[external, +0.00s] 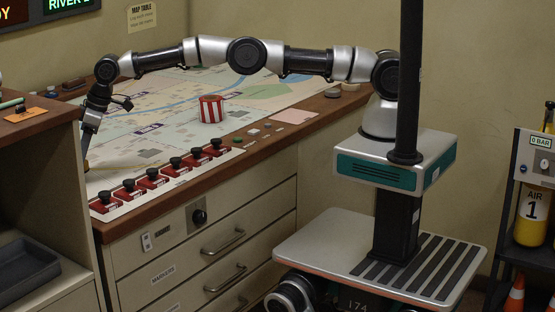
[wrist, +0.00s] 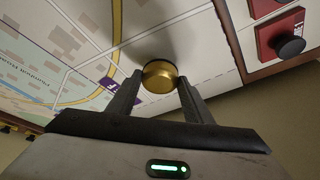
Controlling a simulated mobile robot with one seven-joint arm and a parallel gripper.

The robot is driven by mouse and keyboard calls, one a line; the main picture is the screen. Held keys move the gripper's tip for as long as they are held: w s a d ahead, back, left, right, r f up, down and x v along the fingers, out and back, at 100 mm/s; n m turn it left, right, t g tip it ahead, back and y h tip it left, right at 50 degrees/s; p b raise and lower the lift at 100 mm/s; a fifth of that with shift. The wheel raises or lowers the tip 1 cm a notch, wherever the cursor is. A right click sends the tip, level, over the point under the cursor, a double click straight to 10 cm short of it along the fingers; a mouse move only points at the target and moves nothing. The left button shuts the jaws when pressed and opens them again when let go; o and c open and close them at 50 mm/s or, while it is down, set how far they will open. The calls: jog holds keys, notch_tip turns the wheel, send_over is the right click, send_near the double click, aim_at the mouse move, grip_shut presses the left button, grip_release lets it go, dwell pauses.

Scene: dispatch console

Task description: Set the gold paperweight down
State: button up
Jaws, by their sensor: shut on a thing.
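The gold paperweight (wrist: 160,78) is a short gold cylinder, seen in the wrist view between the two fingertips of my gripper (wrist: 158,88). My gripper is shut on it, with one finger on each side. Below it lies the map table's printed map (wrist: 98,60); I cannot tell whether the paperweight touches it.
A red-and-white striped canister (external: 211,109) stands on the map. A row of red blocks with black knobs (external: 153,178) runs along the table's front edge, and one shows in the wrist view (wrist: 284,40). A cabinet (external: 38,130) stands close at the left.

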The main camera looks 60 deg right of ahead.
jog(key=shift+f, duration=1.45)
jog(key=o, duration=1.4)
jog(key=shift+f, duration=0.1)
